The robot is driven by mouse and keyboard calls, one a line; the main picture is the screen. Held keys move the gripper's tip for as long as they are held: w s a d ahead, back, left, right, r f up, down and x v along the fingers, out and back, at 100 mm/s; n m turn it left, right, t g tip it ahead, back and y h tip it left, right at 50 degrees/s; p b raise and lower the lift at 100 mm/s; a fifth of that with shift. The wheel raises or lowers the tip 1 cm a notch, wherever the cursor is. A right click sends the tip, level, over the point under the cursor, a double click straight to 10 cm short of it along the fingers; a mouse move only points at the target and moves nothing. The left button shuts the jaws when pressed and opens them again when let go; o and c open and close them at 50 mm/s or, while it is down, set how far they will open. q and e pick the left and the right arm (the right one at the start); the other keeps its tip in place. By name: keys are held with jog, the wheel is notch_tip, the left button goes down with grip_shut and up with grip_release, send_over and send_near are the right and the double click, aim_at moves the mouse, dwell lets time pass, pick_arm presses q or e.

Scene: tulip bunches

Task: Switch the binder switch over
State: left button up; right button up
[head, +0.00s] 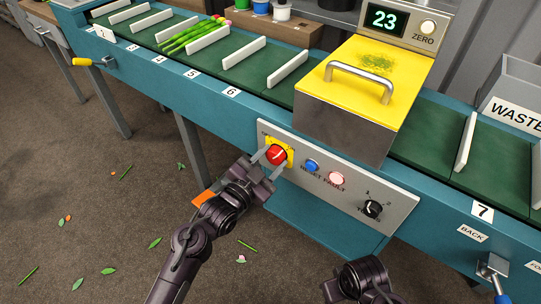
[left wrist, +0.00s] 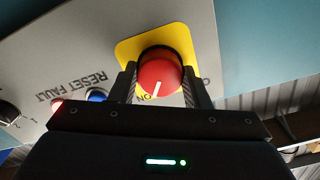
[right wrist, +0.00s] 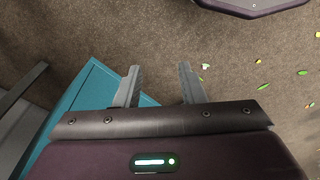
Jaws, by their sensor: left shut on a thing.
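The binder switch (head: 277,154) is a round red knob with a white pointer line, on a yellow plate (head: 268,141) at the left end of the grey control panel (head: 335,185). My left gripper (head: 271,162) is shut on the knob, one finger on each side. The left wrist view shows the red knob (left wrist: 160,78) between the fingers, with its white line beside the letters "NO" as seen there, upside down. Part of the plate's lettering is hidden. My right gripper (right wrist: 158,88) is open and empty over the floor.
Right of the switch are a blue reset button (head: 312,165), a pink fault lamp (head: 336,178) and a black dial (head: 373,208). Above is the yellow-lidded binder box (head: 365,70). Green stems (head: 190,38) lie on the slatted conveyor. A lever (head: 492,270) stands lower right.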

pick_arm(q)
jog(key=shift+r+n+p, duration=0.2)
jog(key=shift+n+p, duration=1)
jog(key=shift+p, duration=0.05)
jog(key=n+p, duration=0.3)
jog(key=shift+n, duration=0.3)
pick_arm(e)
jog(key=s+d+f, duration=0.1)
jog(key=d+f, duration=0.1)
jog(key=f, duration=0.6)
jog(key=s+d+f, duration=0.1)
jog(key=s+f, duration=0.1)
jog(key=f, duration=0.7)
pick_arm(q)
jog(key=n+p, duration=0.2)
jog(key=shift+n, duration=0.3)
jog(key=n+p, duration=0.3)
jog(key=n, duration=0.2)
jog(key=shift+f+n+p, duration=0.2)
jog(key=shift+n+p, duration=0.65)
jog(key=shift+n, duration=0.45)
pick_arm(e)
jog(key=s+d+f, duration=0.1)
jog(key=s+f, duration=0.1)
jog(key=s, duration=0.4)
jog(key=s+d+f, duration=0.2)
jog(key=s, duration=0.5)
jog(key=shift+s+m, duration=0.3)
jog(key=shift+m, duration=0.1)
jog(key=shift+d+f, duration=0.1)
